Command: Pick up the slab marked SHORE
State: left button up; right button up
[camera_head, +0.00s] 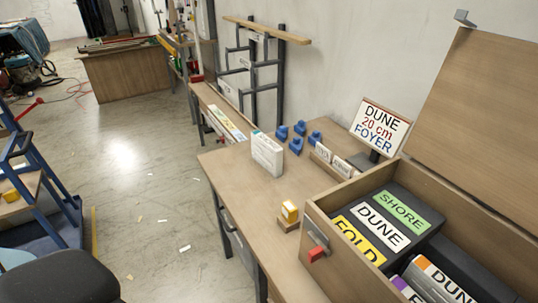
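The slab marked SHORE (403,211) has a green label on a dark grey face. It lies inside a wooden chest (450,189) at the right, at the far end of a group of dark slabs. A white label reading DUNE (381,228) is directly beside it, nearer the front, and a yellow label reading FOLD (358,242) follows. I cannot clearly see the seams between these dark pieces. The slab's sides are hidden. Neither of my grippers is in view.
The chest lid (490,95) stands open at the right. A sign (380,127) reads "DUNE 20 cm FOYER". Blue pieces (296,145), a white box (267,153) and a yellow block (290,211) stand on the workbench (235,180).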

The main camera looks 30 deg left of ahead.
aim_at(269, 154)
jog(key=i+j+z, duration=0.1)
jog(key=j+z, duration=0.25)
jog(key=j, duration=0.75)
jog(key=j+z, duration=0.35)
jog(key=j, duration=0.75)
